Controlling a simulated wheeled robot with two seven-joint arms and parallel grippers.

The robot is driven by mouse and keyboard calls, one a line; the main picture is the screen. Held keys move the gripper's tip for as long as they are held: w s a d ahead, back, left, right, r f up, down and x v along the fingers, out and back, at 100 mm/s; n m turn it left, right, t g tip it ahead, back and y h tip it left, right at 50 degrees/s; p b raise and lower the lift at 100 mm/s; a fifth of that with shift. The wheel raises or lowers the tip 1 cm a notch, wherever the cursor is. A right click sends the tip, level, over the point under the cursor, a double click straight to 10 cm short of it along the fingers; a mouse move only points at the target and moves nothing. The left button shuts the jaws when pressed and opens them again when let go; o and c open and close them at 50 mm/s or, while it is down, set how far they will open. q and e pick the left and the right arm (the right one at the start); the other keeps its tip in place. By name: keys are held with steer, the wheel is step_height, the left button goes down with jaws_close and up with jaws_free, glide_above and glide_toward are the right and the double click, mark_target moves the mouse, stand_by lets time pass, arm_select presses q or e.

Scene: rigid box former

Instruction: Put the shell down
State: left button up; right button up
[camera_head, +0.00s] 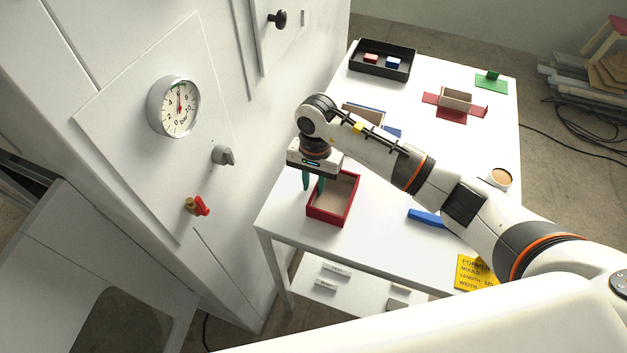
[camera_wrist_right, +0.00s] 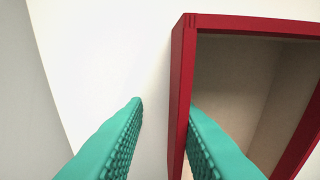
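The shell, an open box with red outer walls and a beige inside (camera_head: 345,213), sits on the white table (camera_head: 290,225) near its left edge. It also fills the right side of the right wrist view (camera_wrist_right: 180,90). My right gripper (camera_head: 314,182) is over its left wall with teal fingers pointing down. In the right wrist view the fingers (camera_wrist_right: 165,106) are spread, one outside the wall and one inside the box. White table shows between the outer finger and the wall, so it is not clamped. My left gripper is not in view.
Behind my right arm are a box on a blue sheet (camera_head: 392,132) and a box on a red sheet (camera_head: 434,100). A black tray (camera_head: 352,66) with blocks stands farther back. A blue bar (camera_head: 424,217), a cup (camera_head: 499,182) and a yellow sign (camera_head: 472,275) lie right. A white cabinet with a gauge (camera_head: 178,106) borders the left.

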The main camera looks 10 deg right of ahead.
steer(key=shift+r, duration=0.25)
step_height(320, 180, up, 12)
steer(key=w+b, duration=0.1)
steer(key=b, duration=0.3)
steer(key=shift+d+f, duration=0.15)
steer(key=shift+d, duration=0.2)
